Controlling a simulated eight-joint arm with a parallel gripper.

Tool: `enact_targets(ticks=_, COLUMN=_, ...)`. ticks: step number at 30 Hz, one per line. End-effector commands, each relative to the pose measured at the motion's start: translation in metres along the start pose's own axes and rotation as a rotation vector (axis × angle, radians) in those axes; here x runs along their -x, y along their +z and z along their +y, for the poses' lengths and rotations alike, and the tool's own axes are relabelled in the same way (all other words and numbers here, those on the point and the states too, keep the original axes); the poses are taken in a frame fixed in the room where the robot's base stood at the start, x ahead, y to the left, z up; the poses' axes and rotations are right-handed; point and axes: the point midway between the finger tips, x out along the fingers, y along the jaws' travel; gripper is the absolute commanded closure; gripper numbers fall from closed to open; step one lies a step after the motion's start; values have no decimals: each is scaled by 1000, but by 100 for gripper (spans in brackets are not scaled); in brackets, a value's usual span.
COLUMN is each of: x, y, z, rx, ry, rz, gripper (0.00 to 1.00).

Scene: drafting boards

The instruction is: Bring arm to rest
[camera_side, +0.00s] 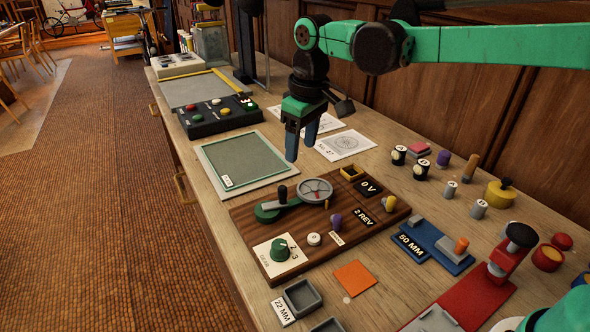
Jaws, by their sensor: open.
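My green arm (480,45) reaches in from the right over the bench. My gripper (302,145) points down with its two blue-grey fingers parted and nothing between them. It hangs above the bench, near the far edge of the wooden control board (310,240) and right of the green drafting board (250,162). The control board carries a green lever, a round dial, a small yellow tray and a knob marked 2 and 3. Labels on it read "0 V" and "2 REV".
A black button box (217,118) and a grey board with a yellow edge (195,88) stand farther back. A blue "50 MM" fixture (430,245), a red press (490,280), an orange square (355,277) and grey trays (302,297) crowd the near end. Printed sheets (343,145) lie by the wall.

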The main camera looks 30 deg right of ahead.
Motion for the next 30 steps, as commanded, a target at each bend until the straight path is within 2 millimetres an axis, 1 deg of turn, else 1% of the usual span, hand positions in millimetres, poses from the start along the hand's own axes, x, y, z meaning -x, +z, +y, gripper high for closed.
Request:
enact_targets(ticks=1, x=10, y=14, z=5, rx=-34, ry=10, rz=34, gripper=45)
enact_targets(ticks=3, x=20, y=30, z=11, rx=-77, ry=23, rz=86, gripper=45)
enact_targets(ticks=5, x=27, y=45, z=14, rx=-115, ry=34, rz=129, gripper=45)
enact_targets(ticks=6, x=31, y=56, z=17, rx=-139, ry=42, rz=158, gripper=45)
enact_targets(ticks=8, x=34, y=72, z=19, rx=-176, ry=54, rz=202, gripper=45)
enact_targets(ticks=9, x=36, y=83, z=20, rx=-201, ry=62, rz=231, gripper=45)
enact_targets(ticks=12, x=35, y=110, z=22, rx=-261, ry=82, rz=304, gripper=45)
enact_targets(ticks=15, x=29, y=134, z=23, rx=-315, ry=100, rz=370, gripper=45)
enact_targets(ticks=18, x=21, y=152, z=23, rx=-357, ry=114, rz=425, gripper=45)
enact_targets(ticks=21, x=14, y=164, z=23, rx=-385, ry=124, rz=462, gripper=45)
enact_targets(ticks=24, x=10, y=170, z=23, rx=-400, ry=130, rz=483, gripper=45)
enact_targets(ticks=30, x=9, y=171, z=23, rx=-405, ry=131, rz=490, gripper=45)
